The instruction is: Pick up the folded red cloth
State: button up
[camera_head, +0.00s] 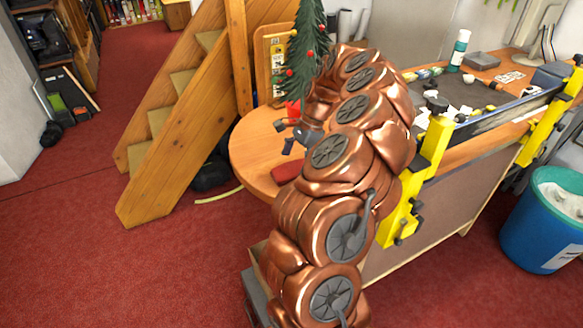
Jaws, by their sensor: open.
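The folded red cloth (287,171) lies on the round wooden table (250,150), near its front edge. My copper-coloured arm covers the cloth's right side. My gripper (284,137) is above the table, higher in the picture than the cloth and apart from it. Its dark fingers point left and are open, with nothing seen between them. The wrist is partly hidden behind my arm.
A small decorated tree (305,55) in a red pot (293,108) stands behind my gripper. Wooden stairs (170,130) rise at left. The workbench (455,155) with yellow clamps (432,140) is at right, beside a blue bin (540,240).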

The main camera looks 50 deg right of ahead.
jog(key=shift+w+a+f, duration=0.15)
jog(key=shift+a+f, duration=0.05)
jog(key=shift+f, duration=0.3)
jog(key=c, duration=1.1)
